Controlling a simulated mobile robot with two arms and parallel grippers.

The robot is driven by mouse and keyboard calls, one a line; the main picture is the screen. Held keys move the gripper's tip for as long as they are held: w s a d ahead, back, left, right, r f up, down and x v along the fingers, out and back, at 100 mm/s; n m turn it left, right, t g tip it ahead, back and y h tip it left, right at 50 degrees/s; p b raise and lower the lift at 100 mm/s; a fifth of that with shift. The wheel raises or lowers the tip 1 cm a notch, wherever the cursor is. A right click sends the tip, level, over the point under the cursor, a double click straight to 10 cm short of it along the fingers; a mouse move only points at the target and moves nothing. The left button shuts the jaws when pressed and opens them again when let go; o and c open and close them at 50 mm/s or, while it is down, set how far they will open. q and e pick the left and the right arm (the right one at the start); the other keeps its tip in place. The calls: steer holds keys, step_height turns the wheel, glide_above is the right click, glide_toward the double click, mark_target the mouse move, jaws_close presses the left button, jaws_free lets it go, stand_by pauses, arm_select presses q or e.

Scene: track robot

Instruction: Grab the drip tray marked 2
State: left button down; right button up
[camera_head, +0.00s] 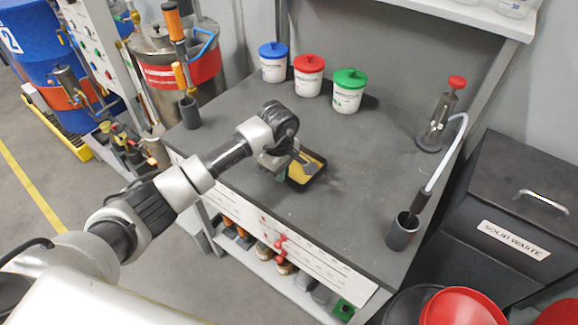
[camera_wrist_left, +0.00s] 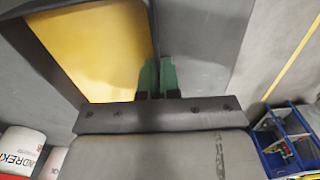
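A shallow tray with a dark rim and yellow inside (camera_head: 316,163) lies on the grey workbench near its front edge. No number can be read on it. My left gripper (camera_head: 292,170) reaches down over the tray's left side and partly hides it. In the left wrist view the yellow tray floor (camera_wrist_left: 95,45) fills the upper left. The green fingertips (camera_wrist_left: 157,76) sit close together, one on each side of the tray's thin dark wall, and look shut on it. My right gripper is not in view.
On the workbench (camera_head: 350,215) stand blue-, red- and green-lidded tubs (camera_head: 309,78), a red-topped dispenser (camera_head: 437,120) and a dark cup with a tool (camera_head: 403,232). A solid-waste bin (camera_head: 510,200) is at right. The bench around the tray is clear.

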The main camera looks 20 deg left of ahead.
arm_select(q)
steer(key=shift+r, duration=0.25)
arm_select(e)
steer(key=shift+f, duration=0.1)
arm_select(q)
steer(key=shift+r+b, duration=0.6)
steer(key=shift+r, duration=1.25)
steer(key=d+r+b, duration=0.3)
steer(key=d+r, duration=0.3)
steer(key=d, duration=0.5)
steer(key=shift+w+d+r, duration=0.3)
steer(key=shift+w+r, duration=0.1)
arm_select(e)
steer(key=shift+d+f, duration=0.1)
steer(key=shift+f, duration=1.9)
